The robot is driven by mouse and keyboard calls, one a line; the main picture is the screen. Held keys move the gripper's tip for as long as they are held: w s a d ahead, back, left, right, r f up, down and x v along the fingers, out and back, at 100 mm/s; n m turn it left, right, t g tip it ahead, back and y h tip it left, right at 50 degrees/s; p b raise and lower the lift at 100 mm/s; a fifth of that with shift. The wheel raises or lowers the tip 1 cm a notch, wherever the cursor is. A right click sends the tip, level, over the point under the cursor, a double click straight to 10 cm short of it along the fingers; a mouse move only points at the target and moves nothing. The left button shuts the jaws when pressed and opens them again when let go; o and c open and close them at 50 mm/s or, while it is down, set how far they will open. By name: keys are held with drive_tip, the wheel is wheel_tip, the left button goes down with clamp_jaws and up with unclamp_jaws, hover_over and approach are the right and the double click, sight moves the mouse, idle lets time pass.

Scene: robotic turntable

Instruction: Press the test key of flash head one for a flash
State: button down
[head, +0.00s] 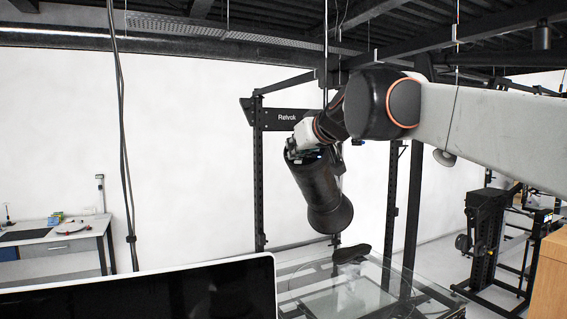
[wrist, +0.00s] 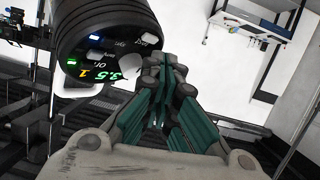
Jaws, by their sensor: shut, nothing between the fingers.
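The flash head (head: 322,190) is a black cylinder with a flared reflector, hanging tilted downward in the middle of the head view. Its rear panel (wrist: 100,52) shows at upper left in the wrist view. The panel has a lit display reading 3.5 in green and a yellow 1, with several small pale keys and small lights. A pale key (wrist: 150,39) sits at its right edge; I cannot read which is the test key. My gripper (wrist: 158,70) is shut and empty, its tips close beside the panel's right edge. I cannot tell whether they touch it.
A glass-topped table (head: 340,290) with a dark shoe (head: 351,254) stands below the flash head. A black frame (head: 259,180) rises behind it. A workbench (head: 60,238) is at far left; it also shows in the wrist view (wrist: 250,32). A monitor (head: 140,290) fills the lower left.

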drive_tip(key=shift+w, duration=0.1)
drive_tip(key=shift+w+d+f, duration=0.15)
drive_tip(key=shift+w+f, duration=0.05)
drive_tip(key=shift+f, duration=0.05)
idle(0.3)
drive_tip(key=shift+w+d+f, duration=0.15)
drive_tip(key=shift+w+f, duration=0.05)
drive_tip(key=shift+f, duration=0.05)
idle(0.8)
drive_tip(key=shift+r, duration=0.1)
drive_tip(key=shift+s+a+r+p, duration=0.35)
drive_tip(key=shift+s+r, duration=0.1)
drive_tip(key=shift+s, duration=0.1)
idle(0.3)
drive_tip(key=s+r, duration=0.1)
drive_tip(key=s+a+r+p, duration=0.1)
drive_tip(key=s+r+p, duration=0.1)
drive_tip(key=shift+s+a+r, duration=0.1)
drive_tip(key=shift+a+r, duration=0.05)
drive_tip(key=shift+a, duration=0.15)
idle(0.7)
